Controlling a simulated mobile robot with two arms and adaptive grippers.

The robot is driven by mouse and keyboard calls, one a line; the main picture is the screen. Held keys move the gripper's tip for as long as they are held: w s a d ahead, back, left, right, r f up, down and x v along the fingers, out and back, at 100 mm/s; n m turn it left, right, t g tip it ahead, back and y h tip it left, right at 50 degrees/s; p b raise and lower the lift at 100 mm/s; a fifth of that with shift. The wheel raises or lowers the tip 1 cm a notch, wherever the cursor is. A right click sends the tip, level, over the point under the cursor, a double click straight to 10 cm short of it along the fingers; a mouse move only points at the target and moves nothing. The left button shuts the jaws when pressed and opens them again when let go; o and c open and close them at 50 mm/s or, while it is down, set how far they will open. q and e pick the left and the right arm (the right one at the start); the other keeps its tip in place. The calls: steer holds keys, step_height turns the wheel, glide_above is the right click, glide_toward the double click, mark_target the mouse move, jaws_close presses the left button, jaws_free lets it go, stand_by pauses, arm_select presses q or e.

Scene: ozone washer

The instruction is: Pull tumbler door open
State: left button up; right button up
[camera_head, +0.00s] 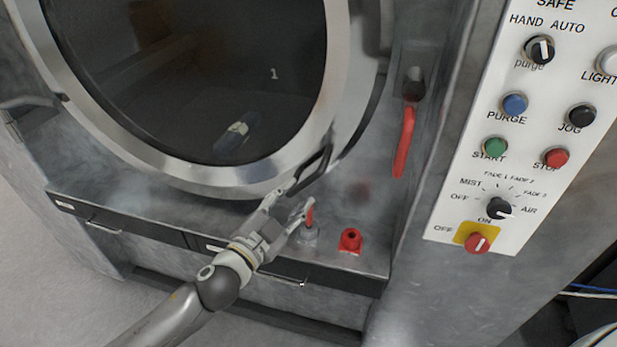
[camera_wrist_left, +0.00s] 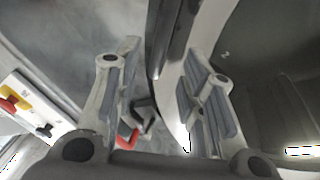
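The tumbler door (camera_head: 190,90) is a large round dark window in a wide metal rim, filling the upper left of the head view. Its dark handle (camera_head: 318,165) is on the lower right of the rim. My left gripper (camera_head: 293,202) is at the lower end of the handle. In the left wrist view the gripper (camera_wrist_left: 163,75) has its fingers spread wide, with the dark handle bar (camera_wrist_left: 167,45) showing between them and the door rim (camera_wrist_left: 207,35) behind the right finger. Contact with the handle cannot be told. My right gripper is in neither view.
A red lever (camera_head: 404,142) hangs right of the door. A red fitting (camera_head: 350,240) and a small red-handled valve (camera_head: 309,225) are on the ledge below, the valve close beside my left gripper. A control panel (camera_head: 520,130) stands at the right.

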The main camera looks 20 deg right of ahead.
mark_target(306, 183)
arm_select(q)
steer(key=shift+p+x, duration=0.35)
steer(key=shift+x, duration=3.05)
jaws_close()
